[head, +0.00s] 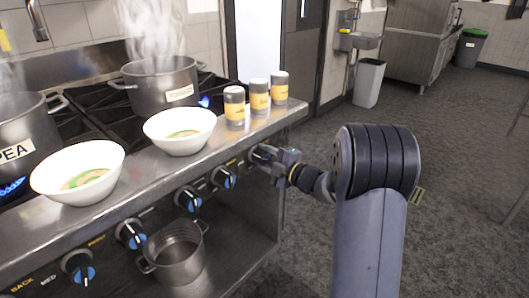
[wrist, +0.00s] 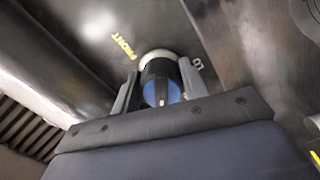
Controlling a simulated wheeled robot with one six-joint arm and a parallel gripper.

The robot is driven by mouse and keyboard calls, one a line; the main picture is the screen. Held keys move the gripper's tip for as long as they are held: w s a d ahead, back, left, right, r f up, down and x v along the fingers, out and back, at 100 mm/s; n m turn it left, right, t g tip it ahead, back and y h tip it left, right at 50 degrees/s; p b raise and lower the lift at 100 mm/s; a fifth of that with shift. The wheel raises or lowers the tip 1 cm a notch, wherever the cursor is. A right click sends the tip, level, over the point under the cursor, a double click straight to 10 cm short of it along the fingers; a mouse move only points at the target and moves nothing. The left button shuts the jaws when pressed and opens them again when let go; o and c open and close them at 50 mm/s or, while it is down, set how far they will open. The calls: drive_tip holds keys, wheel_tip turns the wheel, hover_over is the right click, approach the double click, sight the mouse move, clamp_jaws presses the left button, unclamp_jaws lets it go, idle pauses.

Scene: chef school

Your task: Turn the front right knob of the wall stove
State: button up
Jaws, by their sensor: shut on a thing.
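The stove (head: 150,205) stands at the left of the head view, with a row of black and blue knobs along its front panel. My gripper (head: 268,158) is at the knob at the right end of this row, which it mostly hides there. In the wrist view the front right knob (wrist: 160,84) is black with a blue face and a pale ring behind it, under the word FRONT. My gripper's two fingers stand on either side of it, and the gripper is shut on it.
Other knobs (head: 223,177) sit to the left. White bowls (head: 180,132) and shakers (head: 259,95) stand along the stove's front edge, with steaming pots (head: 163,88) behind. A metal pot (head: 176,252) is on the shelf below. The floor (head: 460,170) to the right is clear.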

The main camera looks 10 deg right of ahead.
drive_tip(key=m+p, duration=0.3)
drive_tip(key=m, duration=0.3)
drive_tip(key=shift+s+p, duration=0.1)
drive_tip(key=shift+p, duration=0.3)
drive_tip(key=m+p, duration=0.1)
drive_tip(key=m, duration=0.1)
drive_tip(key=m+p, duration=0.1)
drive_tip(key=m, duration=0.2)
drive_tip(key=shift+a+f+p, duration=0.1)
drive_tip(key=shift+f+p, duration=0.1)
drive_tip(key=shift+p, duration=0.1)
drive_tip(key=shift+m, duration=0.3)
drive_tip(key=o, duration=1)
drive_tip(key=shift+c, duration=0.2)
drive_tip(key=v, duration=1.1)
drive_tip(key=shift+p, duration=0.3)
drive_tip(key=shift+a, duration=0.15)
drive_tip(key=x, duration=1.1)
